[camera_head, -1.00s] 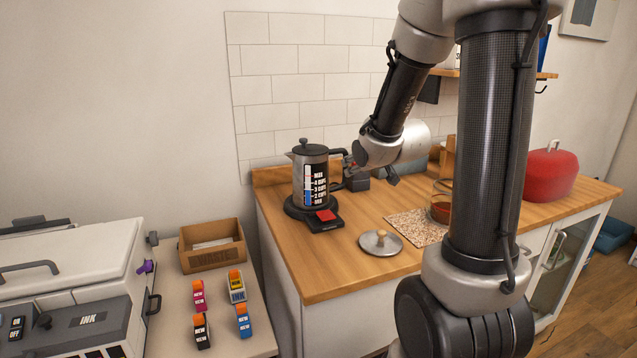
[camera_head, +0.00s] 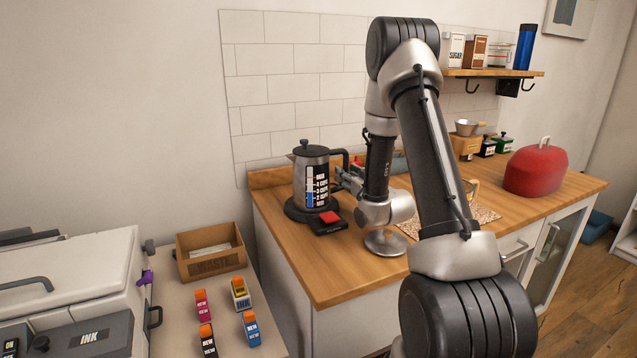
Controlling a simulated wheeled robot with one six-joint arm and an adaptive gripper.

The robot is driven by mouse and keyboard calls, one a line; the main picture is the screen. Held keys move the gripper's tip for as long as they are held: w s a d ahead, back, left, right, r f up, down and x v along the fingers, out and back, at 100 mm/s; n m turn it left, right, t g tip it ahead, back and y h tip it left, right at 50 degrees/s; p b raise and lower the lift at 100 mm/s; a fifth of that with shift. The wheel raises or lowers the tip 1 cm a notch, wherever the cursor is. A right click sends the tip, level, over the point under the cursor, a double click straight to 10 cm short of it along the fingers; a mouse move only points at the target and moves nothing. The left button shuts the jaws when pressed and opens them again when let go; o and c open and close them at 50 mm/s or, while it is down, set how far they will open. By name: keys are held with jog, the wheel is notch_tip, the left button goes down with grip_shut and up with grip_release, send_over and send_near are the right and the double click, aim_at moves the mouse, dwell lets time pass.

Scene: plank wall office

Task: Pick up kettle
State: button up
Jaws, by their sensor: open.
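The kettle (camera_head: 311,180) stands upright on its black round base at the back left corner of the wooden counter. It is silver with a black lid, a marked level window showing blue, and a black handle on its right side. A red switch (camera_head: 329,217) sits on the base's front. My gripper (camera_head: 347,177) is just right of the kettle, at the handle, and is open. Its fingers are small and partly merge with the handle, so I cannot tell whether they touch or straddle it.
A round metal lid (camera_head: 385,243) lies on the counter (camera_head: 335,275) below my wrist. A cardboard waste box (camera_head: 210,252) and several ink cartridges stand on the lower left table. The counter's front left is clear.

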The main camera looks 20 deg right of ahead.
jog(key=shift+w, duration=0.85)
grip_shut()
jog(key=shift+r, duration=0.1)
